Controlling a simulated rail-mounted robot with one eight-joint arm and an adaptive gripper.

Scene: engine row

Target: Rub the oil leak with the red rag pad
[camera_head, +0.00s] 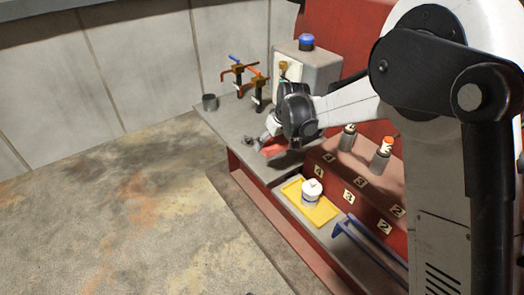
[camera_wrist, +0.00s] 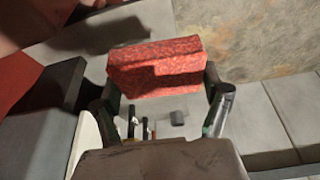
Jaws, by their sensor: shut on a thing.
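My gripper (camera_head: 268,142) is shut on the red rag pad (camera_head: 274,148), above or on the grey bench top (camera_head: 225,122); I cannot tell if they touch. In the wrist view the pad (camera_wrist: 158,66) is a speckled red block between the two fingers of my gripper (camera_wrist: 162,92). A dark patch (camera_wrist: 110,32) lies on the grey surface beyond the pad. I cannot tell whether it is the oil leak or a shadow. The arm and gripper hide part of the bench in the head view.
A grey box (camera_head: 318,68) is behind. A yellow tray (camera_head: 325,212) holds a white container (camera_head: 311,188). Bottles (camera_head: 382,155) stand right. The floor left is clear.

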